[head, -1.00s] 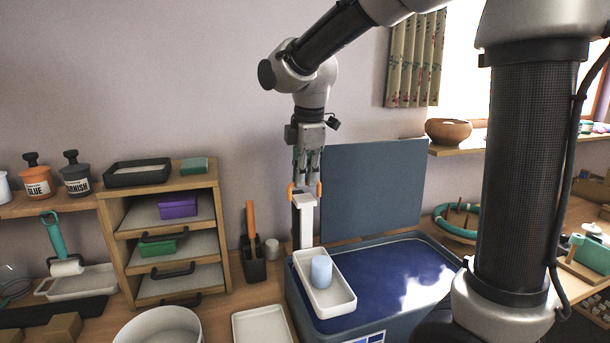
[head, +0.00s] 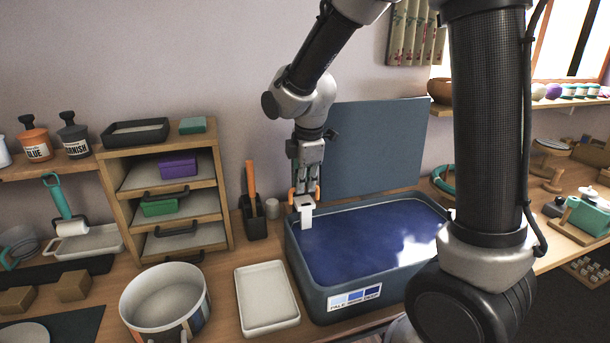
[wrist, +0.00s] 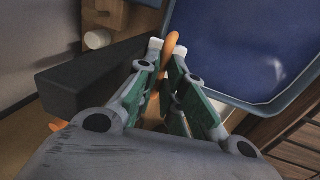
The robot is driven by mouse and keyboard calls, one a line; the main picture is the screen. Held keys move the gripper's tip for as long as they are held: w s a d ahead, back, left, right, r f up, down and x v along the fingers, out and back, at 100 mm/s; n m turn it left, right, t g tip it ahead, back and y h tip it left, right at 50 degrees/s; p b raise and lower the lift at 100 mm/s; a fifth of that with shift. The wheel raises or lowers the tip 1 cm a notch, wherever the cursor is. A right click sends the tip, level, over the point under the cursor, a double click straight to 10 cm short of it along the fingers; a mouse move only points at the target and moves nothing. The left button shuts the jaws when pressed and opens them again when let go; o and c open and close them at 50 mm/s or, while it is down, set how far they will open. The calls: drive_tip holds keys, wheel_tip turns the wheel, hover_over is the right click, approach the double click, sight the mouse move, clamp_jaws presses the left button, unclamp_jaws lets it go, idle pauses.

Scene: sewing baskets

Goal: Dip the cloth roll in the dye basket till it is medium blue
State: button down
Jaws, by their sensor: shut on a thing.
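My gripper (head: 305,193) is shut on the orange grip of a white carrier (head: 306,214) at the left end of the dye basket (head: 392,285). In the wrist view, my fingertips (wrist: 165,45) close around this orange grip (wrist: 172,42). Only the upper stem of the carrier shows; its tray and the light blue cloth roll are hidden below the dark blue dye (head: 370,235). The roll's present shade cannot be seen. A label (head: 354,298) on the basket's front shows blue swatches from pale to deep.
A blue panel (head: 375,145) stands upright behind the basket. A white tray (head: 267,298) and a white bucket (head: 165,300) stand to its left. A black holder with an orange-handled tool (head: 251,180) is left of my gripper. A wooden drawer unit (head: 165,195) is further left.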

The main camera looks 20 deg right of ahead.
drive_tip(key=shift+s+f, duration=0.1)
drive_tip(key=shift+f, duration=0.15)
drive_tip(key=c, duration=1.5)
unclamp_jaws()
drive_tip(key=shift+r, duration=0.15)
drive_tip(key=v, duration=1.1)
drive_tip(key=shift+r, duration=0.35)
drive_tip(key=x, duration=1.1)
drive_tip(key=shift+f, duration=0.25)
